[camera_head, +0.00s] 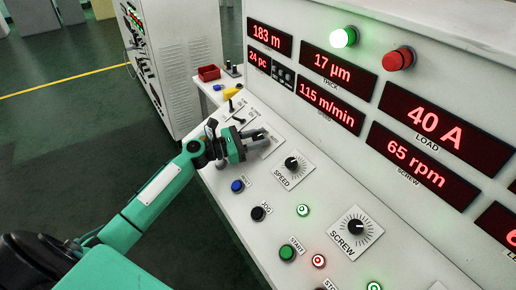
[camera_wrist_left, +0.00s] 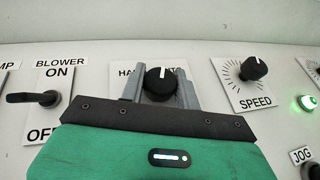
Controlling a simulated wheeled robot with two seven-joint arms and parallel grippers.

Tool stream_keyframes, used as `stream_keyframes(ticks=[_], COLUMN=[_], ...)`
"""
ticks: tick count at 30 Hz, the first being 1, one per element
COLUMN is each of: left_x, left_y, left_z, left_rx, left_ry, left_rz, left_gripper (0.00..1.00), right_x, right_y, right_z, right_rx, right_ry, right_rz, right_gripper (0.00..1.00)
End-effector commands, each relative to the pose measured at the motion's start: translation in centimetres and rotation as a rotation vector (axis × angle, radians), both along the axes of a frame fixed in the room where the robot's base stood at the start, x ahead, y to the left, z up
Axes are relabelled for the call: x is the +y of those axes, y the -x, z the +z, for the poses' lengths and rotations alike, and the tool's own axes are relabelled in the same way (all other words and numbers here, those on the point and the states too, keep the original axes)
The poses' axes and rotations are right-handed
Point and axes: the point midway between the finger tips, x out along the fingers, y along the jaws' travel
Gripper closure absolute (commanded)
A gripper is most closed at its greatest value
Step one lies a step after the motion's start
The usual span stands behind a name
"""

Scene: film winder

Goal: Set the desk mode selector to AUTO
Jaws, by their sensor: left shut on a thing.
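The desk mode selector is a black round knob (camera_wrist_left: 160,88) with a white pointer line, on a white plate in the left wrist view. The pointer line points about straight up, between the two words. My left gripper (camera_wrist_left: 159,74) has one grey finger on each side of the knob and is shut on it. My right gripper is in neither view.
The speed dial (camera_wrist_left: 254,68) is just right of the selector, and the blower switch (camera_wrist_left: 34,98) is to its left. The screw dial (camera_head: 352,233), jog button (camera_head: 261,211) and start button (camera_head: 287,252) lie nearer on the desk. Red displays (camera_head: 428,118) line the upright panel behind.

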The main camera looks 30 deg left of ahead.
Motion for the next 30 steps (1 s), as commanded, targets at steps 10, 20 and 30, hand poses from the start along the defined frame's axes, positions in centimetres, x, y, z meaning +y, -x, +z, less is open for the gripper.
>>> stream_keyframes(ticks=[10,20,30], left_x=[0.1,0.0,0.0], left_y=[-0.1,-0.1,-0.1], left_z=[-0.1,0.1,0.2], left_rx=[-0.041,-0.050,-0.051], left_ry=[-0.067,-0.082,-0.083], left_rz=[-0.153,-0.192,-0.193], left_gripper=[0.91,0.91,0.60], right_x=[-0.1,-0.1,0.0], right_y=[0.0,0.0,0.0], right_z=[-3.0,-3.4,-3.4], right_rx=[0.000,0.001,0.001], right_ry=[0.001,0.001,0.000], right_rz=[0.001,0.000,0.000], right_gripper=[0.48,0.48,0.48])
